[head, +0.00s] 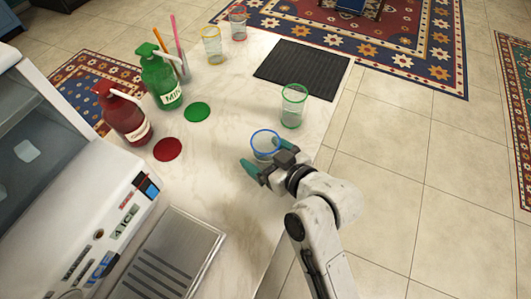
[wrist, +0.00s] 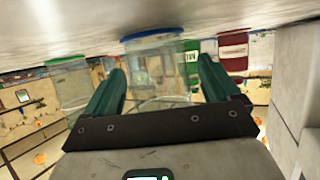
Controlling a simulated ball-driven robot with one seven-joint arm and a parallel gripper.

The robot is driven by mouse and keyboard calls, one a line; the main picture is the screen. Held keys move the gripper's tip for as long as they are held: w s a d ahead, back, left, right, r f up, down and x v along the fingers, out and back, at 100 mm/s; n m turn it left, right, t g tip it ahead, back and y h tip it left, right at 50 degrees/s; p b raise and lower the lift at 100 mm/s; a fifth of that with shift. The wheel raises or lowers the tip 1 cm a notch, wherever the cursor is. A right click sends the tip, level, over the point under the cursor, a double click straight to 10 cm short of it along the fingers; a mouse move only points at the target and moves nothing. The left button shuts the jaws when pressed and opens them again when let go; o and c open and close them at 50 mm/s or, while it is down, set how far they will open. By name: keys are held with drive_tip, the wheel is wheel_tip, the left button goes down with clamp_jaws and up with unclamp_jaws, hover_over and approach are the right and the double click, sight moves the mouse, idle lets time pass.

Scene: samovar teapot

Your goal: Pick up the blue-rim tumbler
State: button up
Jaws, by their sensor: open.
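The blue-rim tumbler (head: 265,141) is clear and stands upright on the marble counter. My gripper (head: 276,161) is open at the tumbler's near side, with its green fingers spread. In the head view the gripper and arm partly hide the tumbler's lower part. The wrist view is upside down; there the tumbler (wrist: 155,58) shows between the two fingers of my gripper (wrist: 162,67), blue rim at the top of the picture. I cannot tell whether either finger touches the glass.
A green-rim tumbler (head: 293,106) stands behind, near the counter's right edge. A dark ribbed mat (head: 302,68), orange-rim (head: 213,47) and red-rim (head: 238,24) tumblers are farther back. Green (head: 159,78) and red (head: 124,115) pump bottles stand left, by green and red coasters. An ice machine (head: 95,215) is at left front.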

drive_tip(key=shift+c, duration=0.5)
drive_tip(key=c, duration=1)
drive_tip(key=shift+o, duration=0.2)
drive_tip(key=shift+r, duration=0.1)
drive_tip(key=shift+r, duration=0.55)
drive_tip(key=s+d+r+p, duration=0.5)
drive_tip(key=s+d+r, duration=0.3)
drive_tip(key=s+r, duration=0.3)
drive_tip(key=shift+s+r+p, duration=0.25)
drive_tip(key=shift+r+p, duration=0.05)
drive_tip(key=shift+r, duration=0.1)
